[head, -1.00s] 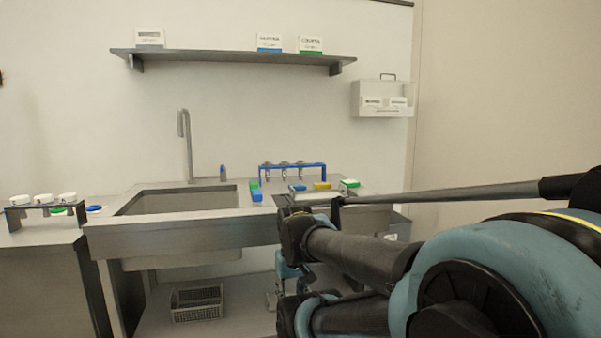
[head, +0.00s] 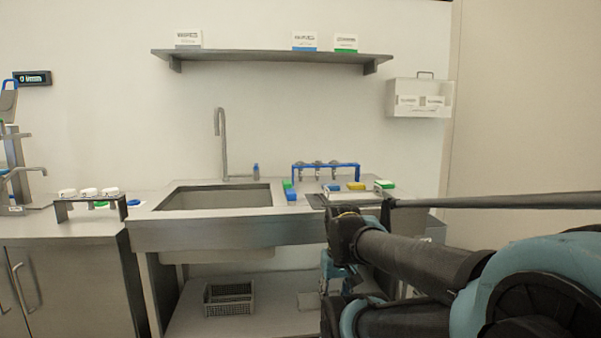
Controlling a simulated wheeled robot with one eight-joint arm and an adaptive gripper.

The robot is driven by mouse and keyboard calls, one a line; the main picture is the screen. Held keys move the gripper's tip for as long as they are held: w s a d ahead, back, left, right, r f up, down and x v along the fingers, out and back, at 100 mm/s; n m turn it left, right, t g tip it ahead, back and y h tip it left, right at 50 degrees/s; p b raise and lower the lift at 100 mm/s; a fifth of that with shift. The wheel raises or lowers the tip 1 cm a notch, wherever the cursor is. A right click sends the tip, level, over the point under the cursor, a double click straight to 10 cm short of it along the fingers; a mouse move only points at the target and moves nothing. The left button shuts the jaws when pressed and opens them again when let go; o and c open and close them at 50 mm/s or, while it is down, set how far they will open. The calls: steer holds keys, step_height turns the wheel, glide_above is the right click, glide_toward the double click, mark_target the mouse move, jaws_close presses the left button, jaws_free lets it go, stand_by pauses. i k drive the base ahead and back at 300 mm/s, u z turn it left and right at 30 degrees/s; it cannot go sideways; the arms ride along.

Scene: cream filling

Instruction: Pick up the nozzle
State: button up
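A blue rack (head: 349,166) stands at the back of the counter, right of the sink. Three small metal pieces, which look like nozzles (head: 317,170), hang in it. They are small, so their exact shape is hard to tell. My arm reaches in from the lower right, in front of the sink unit. A light-blue part low at its far end, seemingly my gripper (head: 333,270), is below the counter's front edge, well short of the rack. The arm hides much of it, and its fingers cannot be made out.
A sink (head: 217,197) with a tall tap (head: 221,145) is left of the rack. Small blue, yellow and green items (head: 356,186) lie before the rack. A stand with white-topped jars (head: 90,203) is at left. A shelf (head: 271,55) hangs above. A grey basket (head: 229,300) sits below.

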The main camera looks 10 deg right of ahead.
mark_target(299, 163)
steer(key=z, duration=1.75)
steer(key=k, duration=1)
steer(key=u, duration=1.45)
steer(key=i, duration=1)
steer(key=z, duration=0.05)
